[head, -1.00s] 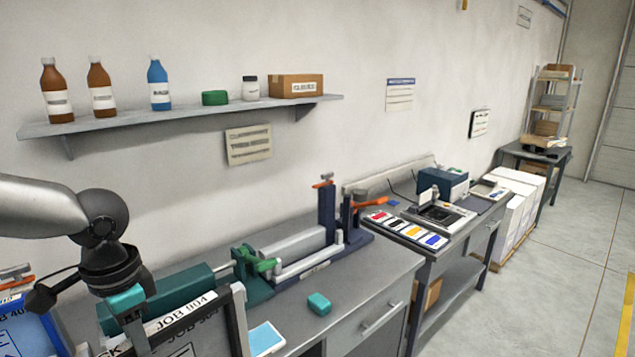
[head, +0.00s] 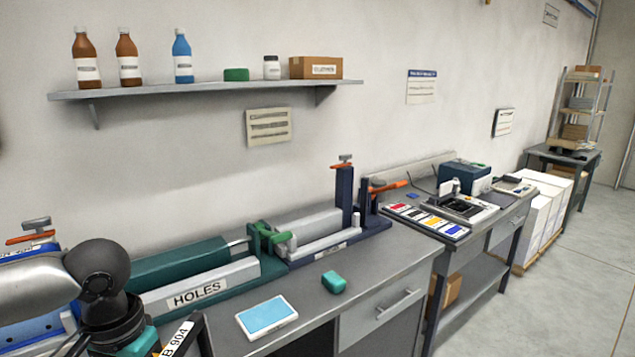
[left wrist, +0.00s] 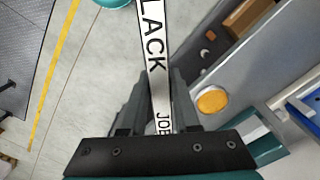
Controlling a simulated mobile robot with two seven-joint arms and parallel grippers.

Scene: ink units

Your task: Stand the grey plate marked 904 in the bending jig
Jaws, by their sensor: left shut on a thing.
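My left gripper (left wrist: 156,112) is shut on the grey plate marked 904. Its white label strip, reading "LACK JOB", runs between the fingers in the left wrist view (left wrist: 153,50). In the head view only the plate's top part (head: 203,336) shows at the bottom edge, with "B 904" readable; the rest is cut off. A dark blue jig with upright posts (head: 345,190) stands on the bench to the right; its label is too small to read, so I cannot tell if it is the bending jig. The plate is apart from it. My right gripper is not in view.
A teal jig labelled HOLES (head: 200,292) lies left of the dark blue one. A light-blue-topped pad (head: 267,315) and a teal block (head: 334,282) lie on the front of the bench. A colour tray (head: 428,221) sits farther right.

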